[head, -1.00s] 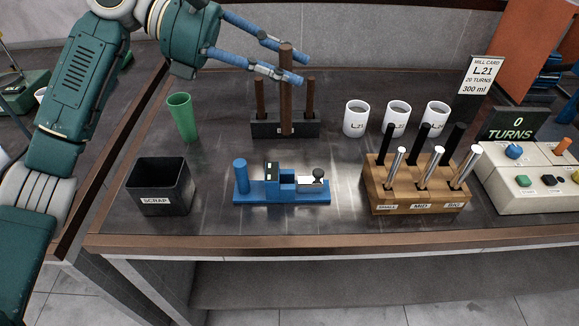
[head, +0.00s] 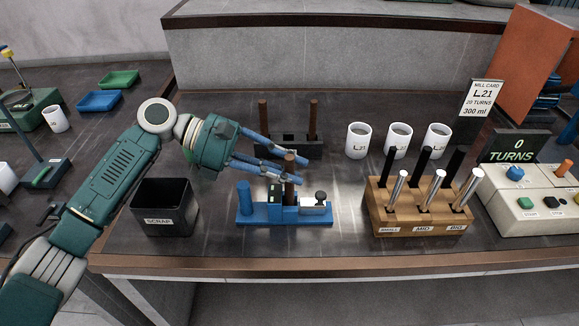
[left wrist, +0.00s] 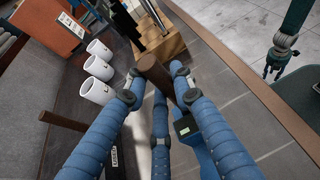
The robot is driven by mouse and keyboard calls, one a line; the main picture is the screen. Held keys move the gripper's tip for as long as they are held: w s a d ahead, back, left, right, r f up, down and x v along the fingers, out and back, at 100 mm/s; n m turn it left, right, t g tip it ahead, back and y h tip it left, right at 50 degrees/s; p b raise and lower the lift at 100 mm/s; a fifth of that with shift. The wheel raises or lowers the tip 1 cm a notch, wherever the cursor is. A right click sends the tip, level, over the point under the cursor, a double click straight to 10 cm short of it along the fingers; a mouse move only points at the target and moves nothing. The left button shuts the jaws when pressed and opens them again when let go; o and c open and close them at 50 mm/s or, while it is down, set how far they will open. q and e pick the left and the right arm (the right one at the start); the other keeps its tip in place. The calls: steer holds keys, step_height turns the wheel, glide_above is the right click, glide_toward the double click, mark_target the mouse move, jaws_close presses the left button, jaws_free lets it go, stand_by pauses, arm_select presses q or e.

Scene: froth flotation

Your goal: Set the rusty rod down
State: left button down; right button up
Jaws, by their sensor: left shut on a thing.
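My left gripper (head: 293,169) is shut on the rusty rod (head: 290,187), a brown upright cylinder. It holds the rod over the blue fixture (head: 258,216) at the middle front of the table. The rod's lower end meets the fixture in the picture, and I cannot tell whether it rests there. In the left wrist view the rod's top (left wrist: 152,64) shows between the blue fingers. The dark rack (head: 309,151) behind has two brown rods standing at its sides and its middle empty.
A black scrap bin (head: 178,226) stands left of the fixture. A wooden block (head: 400,215) with several metal and black rods stands to the right, before three white cups (head: 359,141). A control box (head: 530,200) is at far right. Bare table lies in front.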

arm_select(q)
steer(key=shift+r, duration=0.1)
steer(key=c, duration=1.5)
jaws_free()
steer(key=shift+f, duration=0.2)
steer(key=shift+o, duration=0.2)
steer(key=shift+a+r, duration=0.2)
steer(key=b+v, duration=0.1)
steer(key=v, duration=1)
steer(key=shift+a+b, duration=0.3)
arm_select(e)
steer(key=shift+w+a+f, duration=0.2)
steer(key=shift+a+f, duration=0.1)
steer(key=shift+f, duration=0.45)
arm_select(q)
steer(key=shift+r, duration=0.15)
arm_select(e)
steer(key=shift+a, duration=0.15)
